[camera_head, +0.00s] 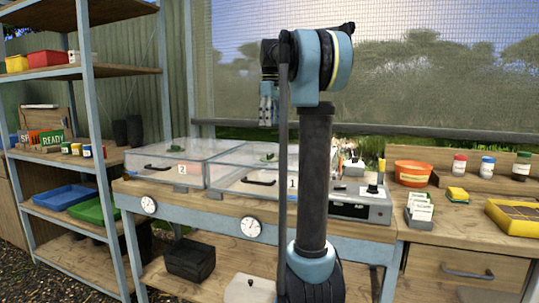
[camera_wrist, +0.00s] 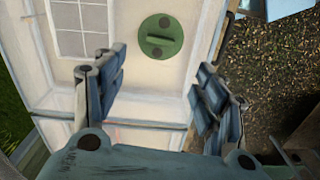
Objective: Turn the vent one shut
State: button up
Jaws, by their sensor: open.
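Vent one (camera_head: 264,157) is a small green knob on top of the clear lid of the box labelled 1 (camera_head: 235,184). In the wrist view a round green vent (camera_wrist: 160,37) shows a raised bar across it and a dark spot above and below. It appears to be the same vent. I cannot tell from it whether the vent is open or shut. My gripper (camera_head: 267,112) hangs pointing down above that lid, apart from the vent. In the wrist view my gripper (camera_wrist: 161,75) has its two fingers wide apart with nothing between them.
A second lidded box labelled 2 (camera_head: 160,170) with its own green vent (camera_head: 175,148) stands to the left. A grey device (camera_head: 362,205) stands to the right on the bench. Two round dials (camera_head: 252,227) are on the bench front. A steel shelf (camera_head: 85,130) stands far left.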

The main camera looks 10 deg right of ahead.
aim_at(270, 156)
notch_tip(270, 156, down, 14)
jog(key=shift+r, duration=0.1)
dwell(0.4)
jog(key=c, duration=1.1)
